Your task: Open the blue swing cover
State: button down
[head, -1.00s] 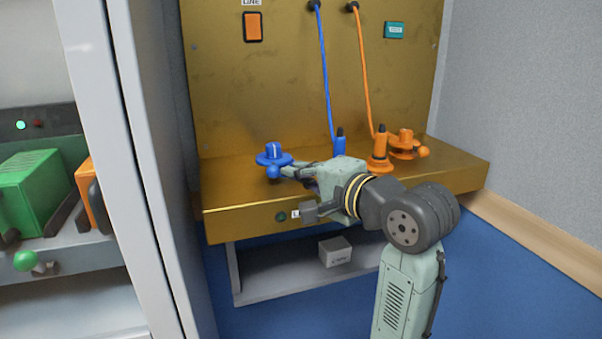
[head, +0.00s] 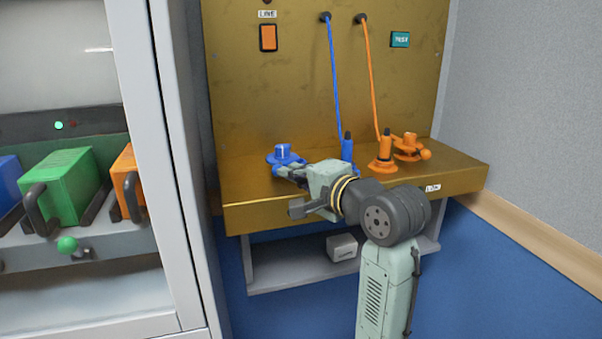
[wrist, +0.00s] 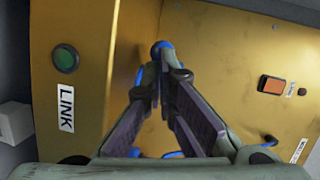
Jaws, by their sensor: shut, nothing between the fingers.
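The blue swing cover (head: 283,152) is at the left of the brass bench top, with a round base and a raised knob. My gripper (head: 279,170) is shut and empty, with its fingertips at the near side of the cover. In the wrist view the shut fingertips (wrist: 160,70) meet just below a blue rounded part (wrist: 161,46). Small blue bits also show beside and behind the fingers. The fingers hide most of the cover there, so I cannot tell whether they touch it. How far the cover is swung is unclear.
A blue plug (head: 347,148) with a blue cord stands just right of the cover. An orange plug (head: 382,158) and orange cover (head: 408,148) stand farther right. A glazed cabinet (head: 180,160) edge is close on the left. A pale box (head: 341,247) lies on the shelf below.

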aim_at(245, 186)
jog(key=a+p, duration=0.2)
jog(key=a, duration=0.1)
jog(key=a+p, duration=0.2)
jog(key=a, duration=0.2)
jog(key=shift+w+r, duration=0.15)
jog(key=shift+w, duration=0.05)
jog(key=shift+w+a+p, duration=0.3)
jog(key=shift+a+p, duration=0.05)
jog(key=shift+a, duration=0.4)
jog(key=shift+w+a+p, duration=0.25)
jog(key=shift+a+p, duration=0.05)
jog(key=shift+a, duration=0.4)
